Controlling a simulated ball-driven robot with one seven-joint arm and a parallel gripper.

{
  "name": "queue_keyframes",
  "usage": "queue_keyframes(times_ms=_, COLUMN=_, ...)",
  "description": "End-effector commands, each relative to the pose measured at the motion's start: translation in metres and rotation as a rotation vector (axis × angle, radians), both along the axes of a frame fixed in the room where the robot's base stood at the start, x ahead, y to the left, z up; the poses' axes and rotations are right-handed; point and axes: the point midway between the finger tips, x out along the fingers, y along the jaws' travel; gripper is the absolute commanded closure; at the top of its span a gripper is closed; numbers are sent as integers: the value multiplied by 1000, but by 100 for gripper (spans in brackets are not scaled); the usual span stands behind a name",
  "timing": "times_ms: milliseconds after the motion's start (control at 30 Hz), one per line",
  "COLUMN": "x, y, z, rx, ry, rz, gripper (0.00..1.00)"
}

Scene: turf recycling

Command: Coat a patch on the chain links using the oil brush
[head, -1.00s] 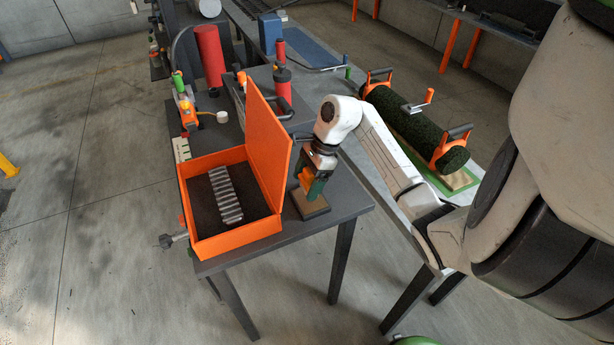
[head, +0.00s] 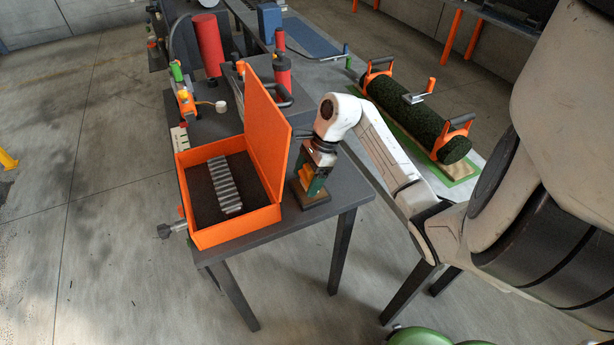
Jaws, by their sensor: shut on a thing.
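An open orange box (head: 236,234) with a dark lining stands on the dark table, its lid (head: 268,135) raised on the right. The grey metal chain links (head: 224,184) lie in a row inside it. My gripper (head: 315,172) is just right of the lid, pointing down, shut on a small tool with orange and dark green parts, which seems to be the oil brush (head: 307,181). The tool is over a small wooden base (head: 316,199); I cannot tell whether it touches it. The bristles are hidden.
The raised lid stands between my gripper and the chain links. Red cylinders (head: 208,45) and small tools stand behind the box. A dark green turf roll (head: 410,115) with orange handles lies on the bench to the right. A clamp (head: 167,230) juts from the table's left edge.

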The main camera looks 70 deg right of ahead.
Motion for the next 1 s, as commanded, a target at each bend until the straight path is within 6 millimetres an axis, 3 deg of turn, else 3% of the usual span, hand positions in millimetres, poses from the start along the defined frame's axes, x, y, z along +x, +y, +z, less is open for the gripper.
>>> queue_keyframes(times_ms=1000, x=0, y=0, z=-9, rx=-1, ry=-1, rz=0, gripper=46)
